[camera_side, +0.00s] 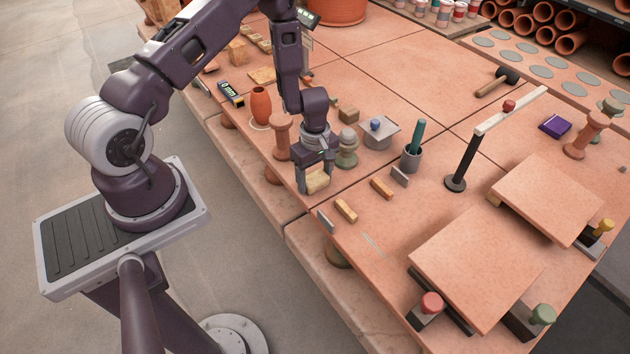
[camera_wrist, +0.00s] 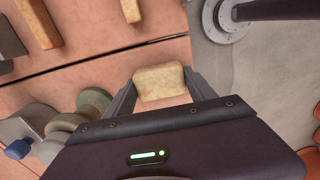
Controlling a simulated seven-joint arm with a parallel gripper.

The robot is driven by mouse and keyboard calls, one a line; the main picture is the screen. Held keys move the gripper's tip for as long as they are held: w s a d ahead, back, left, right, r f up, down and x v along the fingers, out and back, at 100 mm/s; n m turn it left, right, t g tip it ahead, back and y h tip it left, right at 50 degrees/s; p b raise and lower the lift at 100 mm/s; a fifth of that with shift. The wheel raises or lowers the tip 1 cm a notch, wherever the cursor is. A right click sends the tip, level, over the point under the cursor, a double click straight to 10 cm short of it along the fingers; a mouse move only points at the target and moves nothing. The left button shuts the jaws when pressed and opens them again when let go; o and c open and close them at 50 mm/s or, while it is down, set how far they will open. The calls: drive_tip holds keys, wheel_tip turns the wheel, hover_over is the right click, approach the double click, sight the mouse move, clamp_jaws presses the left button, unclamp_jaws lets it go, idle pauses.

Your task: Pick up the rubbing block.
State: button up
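The pale tan block that I take for the rubbing block (camera_side: 317,182) is between the fingers of my gripper (camera_side: 315,176), near the front edge of the tiled table in the side view. In the wrist view the block (camera_wrist: 160,84) fills the space between the two fingertips of my gripper (camera_wrist: 160,80), with no clear gap on either side. The gripper points down. Whether the block's underside touches the table cannot be told.
A wooden block (camera_side: 346,210) and another (camera_side: 381,188) lie to the right. A grey-green knobbed piece (camera_side: 346,150) stands close behind the gripper, and a terracotta spindle (camera_side: 281,138) stands left of it. A cup with a green handle (camera_side: 412,155) is farther right.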

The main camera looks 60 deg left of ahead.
sight(315, 177)
drive_tip(key=c, duration=1.1)
wheel_tip(315, 177, up, 10)
drive_tip(key=shift+r, duration=0.1)
